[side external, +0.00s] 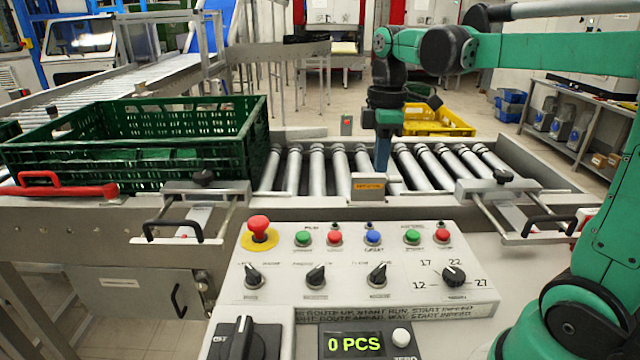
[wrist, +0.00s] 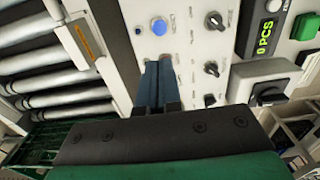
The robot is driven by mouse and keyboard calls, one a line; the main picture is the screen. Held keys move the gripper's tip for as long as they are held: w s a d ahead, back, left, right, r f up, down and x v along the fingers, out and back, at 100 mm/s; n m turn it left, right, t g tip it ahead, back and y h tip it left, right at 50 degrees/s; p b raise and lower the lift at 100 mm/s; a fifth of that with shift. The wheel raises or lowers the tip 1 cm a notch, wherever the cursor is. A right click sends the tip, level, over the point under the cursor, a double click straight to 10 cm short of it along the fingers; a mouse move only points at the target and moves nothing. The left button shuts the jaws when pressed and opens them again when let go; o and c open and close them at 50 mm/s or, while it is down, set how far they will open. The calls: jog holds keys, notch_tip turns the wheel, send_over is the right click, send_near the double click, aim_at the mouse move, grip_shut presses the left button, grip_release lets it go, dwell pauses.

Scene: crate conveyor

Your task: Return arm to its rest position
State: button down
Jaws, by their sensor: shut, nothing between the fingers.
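My gripper (side external: 382,158) hangs pointing down over the rollers behind the control panel in the side external view. Its blue fingers are together and hold nothing. In the wrist view the shut fingers (wrist: 158,82) show near the blue button on the panel. My green arm (side external: 540,50) reaches in from the right at the top of the side external view. The control panel (side external: 290,270) has buttons, knobs and a display reading 0 PCS (side external: 354,344).
A green crate (side external: 225,160) sits on the conveyor at the left. The rollers (side external: 317,170) right of it are bare. Handled clamps (side external: 520,205) flank the panel. A yellow crate (side external: 440,122) lies farther back, and a red handle (side external: 70,190) is at the left.

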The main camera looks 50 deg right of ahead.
dwell(0.3)
jog(key=s+a+f+m+t, duration=0.2)
jog(key=a+m+t, duration=0.1)
jog(key=a+m, duration=0.1)
jog(key=s+a+f+m+t, duration=0.1)
jog(key=a+f+m+t, duration=0.2)
jog(key=a+m+t, duration=0.1)
jog(key=shift+s+a+m, duration=0.4)
jog(key=shift+a+m, duration=0.1)
jog(key=shift+a, duration=0.45)
